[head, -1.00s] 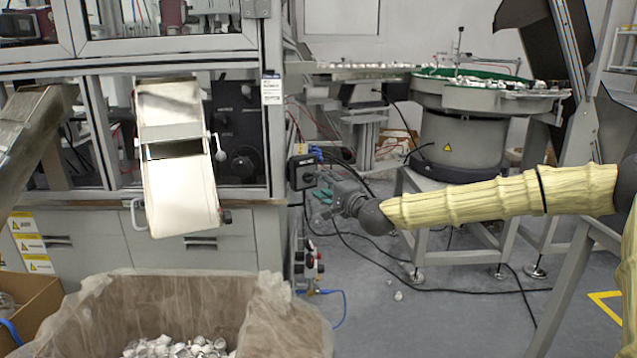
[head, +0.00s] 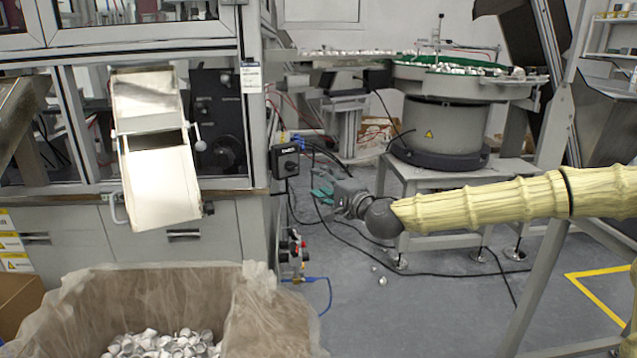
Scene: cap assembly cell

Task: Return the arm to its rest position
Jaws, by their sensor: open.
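My arm, in a yellow ribbed sleeve, reaches in from the right edge of the head view, roughly level. My gripper (head: 323,187), with greenish fingers past a grey wrist, points left and away at its end. It is open, and I see nothing held in it. It stands in front of the floor and cables between the machine and the round feeder, right of the black switch box.
A bin lined with clear plastic (head: 245,300) holds many white caps at the lower left. A white chute (head: 160,185) hangs from the machine cabinet above it. A round feeder (head: 440,125) stands at the back. A grey frame post (head: 535,290) rises at right. Cables and a few caps lie on the floor.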

